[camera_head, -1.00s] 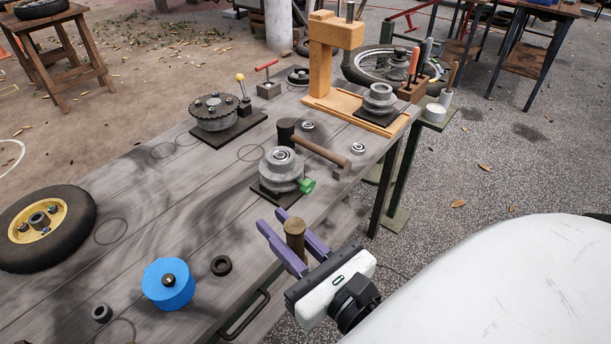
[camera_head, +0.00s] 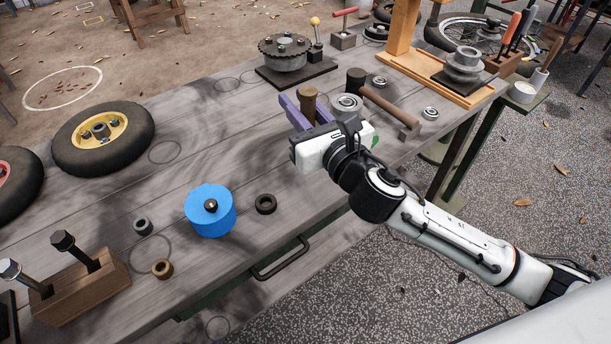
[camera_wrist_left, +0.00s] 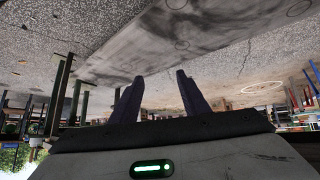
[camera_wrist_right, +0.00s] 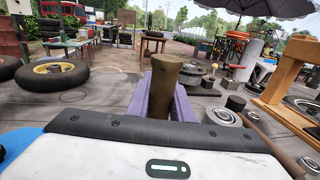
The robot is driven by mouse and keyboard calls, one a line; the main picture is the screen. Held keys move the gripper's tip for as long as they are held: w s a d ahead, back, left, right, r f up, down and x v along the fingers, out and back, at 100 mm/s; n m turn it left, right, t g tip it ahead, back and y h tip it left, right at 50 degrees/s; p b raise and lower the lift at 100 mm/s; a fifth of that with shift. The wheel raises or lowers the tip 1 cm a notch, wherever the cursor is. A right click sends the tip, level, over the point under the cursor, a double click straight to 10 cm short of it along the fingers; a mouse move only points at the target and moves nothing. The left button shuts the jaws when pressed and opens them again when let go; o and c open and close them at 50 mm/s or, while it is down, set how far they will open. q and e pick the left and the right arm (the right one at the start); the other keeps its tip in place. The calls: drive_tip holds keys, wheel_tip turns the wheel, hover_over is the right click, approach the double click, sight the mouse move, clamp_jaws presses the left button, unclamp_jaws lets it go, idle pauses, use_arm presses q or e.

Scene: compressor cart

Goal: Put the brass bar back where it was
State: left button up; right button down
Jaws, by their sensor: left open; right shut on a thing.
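The brass bar (camera_head: 308,104), a short brownish cylinder, stands upright between the purple fingers of my right gripper (camera_head: 301,110). My left gripper (camera_wrist_left: 160,98) is open and empty in the left wrist view, and is outside the head view.
Beside the gripper lies a hammer (camera_head: 390,106). A bolt block (camera_head: 80,285) is left. Bare bench with drawn circles (camera_head: 165,152) lies between wheel and gripper.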

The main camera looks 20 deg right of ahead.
drive_tip(key=shift+w+a+f+b, duration=0.15)
drive_tip(key=shift+f+b, duration=0.6)
drive_tip(key=shift+f, duration=0.85)
drive_tip(key=shift+w+d+f+b, duration=0.15)
drive_tip(key=shift+f+b, duration=0.55)
drive_tip(key=shift+f, duration=0.85)
drive_tip(key=shift+w+a+f+b, duration=0.15)
drive_tip(key=shift+f+b, duration=0.6)
drive_tip(key=shift+f, duration=0.85)
drive_tip(key=shift+r, duration=0.1)
drive_tip(key=c, duration=1.9)
unclamp_jaws()
drive_tip(key=shift+f, duration=0.2)
drive_tip(key=o, duration=0.3)
drive_tip(key=shift+o, duration=0.2)
